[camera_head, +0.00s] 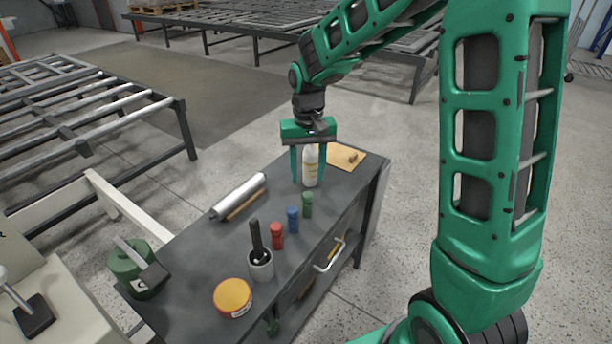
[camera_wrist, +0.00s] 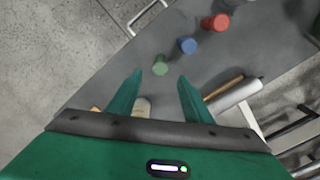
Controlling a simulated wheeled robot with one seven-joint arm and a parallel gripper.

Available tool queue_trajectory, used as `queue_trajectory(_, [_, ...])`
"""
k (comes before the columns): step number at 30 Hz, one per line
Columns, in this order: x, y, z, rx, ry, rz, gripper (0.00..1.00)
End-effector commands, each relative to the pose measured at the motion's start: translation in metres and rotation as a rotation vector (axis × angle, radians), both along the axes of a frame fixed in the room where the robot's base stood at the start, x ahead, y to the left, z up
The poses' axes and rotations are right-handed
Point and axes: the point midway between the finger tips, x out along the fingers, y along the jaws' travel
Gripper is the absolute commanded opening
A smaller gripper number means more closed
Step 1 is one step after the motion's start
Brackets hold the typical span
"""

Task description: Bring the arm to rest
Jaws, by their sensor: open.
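My green arm reaches over a dark workbench (camera_head: 190,252), with my gripper (camera_head: 308,181) pointing down at its far end. In the head view, a white bottle (camera_head: 310,160) stands upright between or just behind the two fingers. In the wrist view, my gripper (camera_wrist: 157,82) has its fingers wide apart, and the pale bottle (camera_wrist: 141,106) shows partly between them, nearer the left finger. The gripper body hides the rest of it. I see no finger closed on it.
Green (camera_head: 307,204), blue (camera_head: 292,219) and red (camera_head: 277,236) small bottles stand nearby. A silver roll (camera_head: 238,196), dark cup (camera_head: 261,266), yellow-lidded tin (camera_head: 232,297) and brown board (camera_head: 341,156) are also on the bench. Roller racks (camera_head: 70,95) stand behind.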

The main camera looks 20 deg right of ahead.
Motion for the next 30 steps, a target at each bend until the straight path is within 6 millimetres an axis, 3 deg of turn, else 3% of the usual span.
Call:
queue_trajectory(10, [0.0, -0.001, 0.0, 0.0, 0.0, -0.001, 0.46])
queue_trajectory(14, [-0.01, -0.014, 0.008, -0.01, -0.004, -0.017, 0.46])
queue_trajectory(20, [-0.062, -0.072, 0.039, -0.044, -0.007, -0.088, 0.46])
queue_trajectory(24, [-0.114, -0.111, 0.057, -0.057, -0.006, -0.151, 0.46])
queue_trajectory(30, [-0.193, -0.15, 0.071, -0.052, -0.001, -0.239, 0.46])
